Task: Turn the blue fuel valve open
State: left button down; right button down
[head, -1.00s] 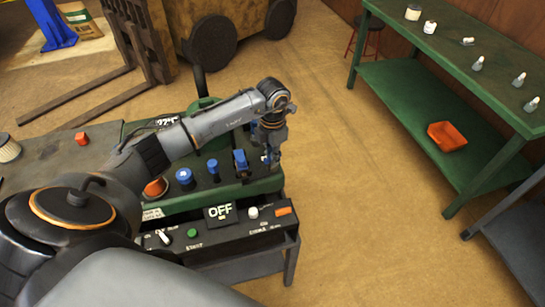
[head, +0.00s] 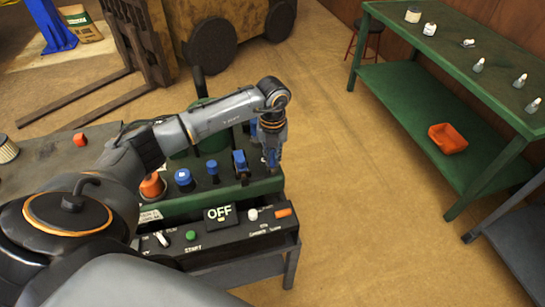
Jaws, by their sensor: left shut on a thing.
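My left gripper (head: 271,148) points down at the right end of the green machine (head: 190,207). It is shut on a small blue part (head: 271,159), which looks like the fuel valve handle; the fingers hide much of it, so its angle is hard to tell. Just left of it stands another blue fitting (head: 240,161), apart from the gripper. My right gripper is not in view.
A blue round knob (head: 183,177), a blue-topped post (head: 212,168) and an orange cap (head: 152,186) line the machine's front. Below is a panel with an OFF display (head: 219,213). A green bench (head: 450,60) stands right across open floor.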

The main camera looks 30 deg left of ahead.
aim_at(273, 157)
pick_arm(q)
jog(key=shift+w+r+n, duration=0.1)
jog(key=shift+n, duration=1.8)
jog(key=c, duration=1.4)
grip_release()
notch_tip(273, 157, up, 12)
jog(key=shift+f, duration=0.1)
